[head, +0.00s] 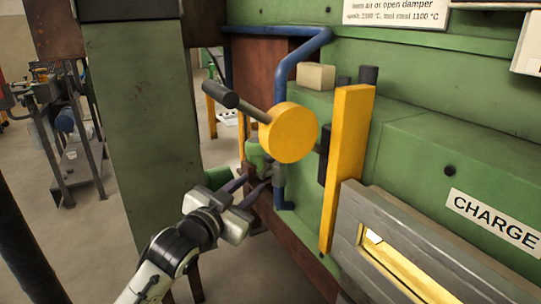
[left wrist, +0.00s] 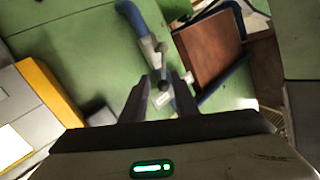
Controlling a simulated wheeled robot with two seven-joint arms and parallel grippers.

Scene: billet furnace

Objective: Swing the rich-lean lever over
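A blue pipe (head: 292,75) runs down the green furnace wall to a grey valve fitting (head: 279,178); both also show in the left wrist view, the pipe (left wrist: 130,14) and the fitting (left wrist: 148,46). A short lever with a dark ball end (left wrist: 163,84) hangs from the fitting; I take it for the rich-lean lever. My left gripper (head: 254,184) is open just in front of the fitting. In the left wrist view its two fingers (left wrist: 163,88) stand apart with the ball end showing between them; I cannot tell whether they touch it. My right gripper is out of view.
A yellow disc (head: 290,133) with a rod and dark grip (head: 220,94) juts out above my left gripper. A yellow upright bar (head: 346,165) and the CHARGE door frame (head: 410,245) stand to the right. A green post (head: 147,120) stands to the left.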

